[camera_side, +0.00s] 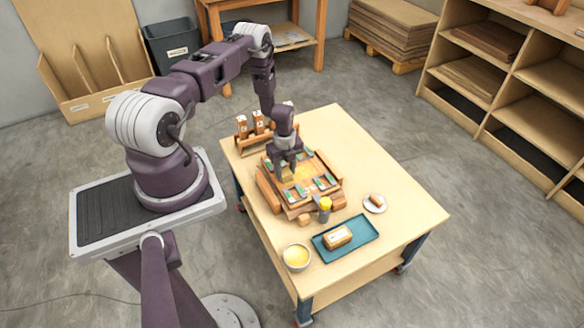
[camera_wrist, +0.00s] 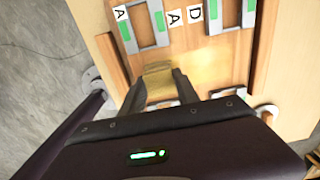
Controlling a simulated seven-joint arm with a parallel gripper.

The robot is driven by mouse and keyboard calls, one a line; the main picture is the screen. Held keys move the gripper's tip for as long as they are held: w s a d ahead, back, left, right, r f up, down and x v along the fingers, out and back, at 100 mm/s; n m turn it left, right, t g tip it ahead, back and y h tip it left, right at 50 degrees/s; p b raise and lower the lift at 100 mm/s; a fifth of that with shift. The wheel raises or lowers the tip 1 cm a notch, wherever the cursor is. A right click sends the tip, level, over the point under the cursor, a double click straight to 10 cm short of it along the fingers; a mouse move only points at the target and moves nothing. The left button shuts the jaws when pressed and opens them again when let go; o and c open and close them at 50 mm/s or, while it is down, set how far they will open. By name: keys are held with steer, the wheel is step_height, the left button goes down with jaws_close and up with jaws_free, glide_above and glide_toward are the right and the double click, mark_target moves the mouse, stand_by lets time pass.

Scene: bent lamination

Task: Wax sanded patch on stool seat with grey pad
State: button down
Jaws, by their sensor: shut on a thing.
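The stool seat is a wooden panel (camera_wrist: 145,60) held in a wooden frame on the table, with grey and green clamps around it. A pale yellowish sanded patch (camera_wrist: 212,68) shows on it in the wrist view, right of my gripper. My gripper (camera_side: 287,170) points down over the seat in the side view. It is shut on a small pad (camera_wrist: 158,82), which looks tan-yellow rather than grey. The pad is at the left edge of the patch, close to the seat; I cannot tell whether it touches. My fingers hide part of the seat.
A bowl of yellow wax (camera_side: 297,257), a blue tray (camera_side: 362,228) with a labelled block (camera_side: 338,237), a plate with a brown block (camera_side: 376,202) and a yellow-topped bottle (camera_side: 325,208) stand in front. A rack (camera_side: 246,138) stands behind. The table's right side (camera_side: 385,160) is clear.

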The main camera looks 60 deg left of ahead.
steer(key=shift+s, duration=0.85)
steer(key=shift+w, duration=5.55)
steer(key=shift+w+a, duration=0.1)
steer(key=shift+w, duration=0.65)
steer(key=shift+w+d, duration=0.2)
steer(key=shift+w, duration=0.45)
steer(key=shift+s+d, duration=0.15)
steer(key=shift+s, duration=6.8)
steer(key=shift+w, duration=6.9)
step_height(320, 180, up, 8)
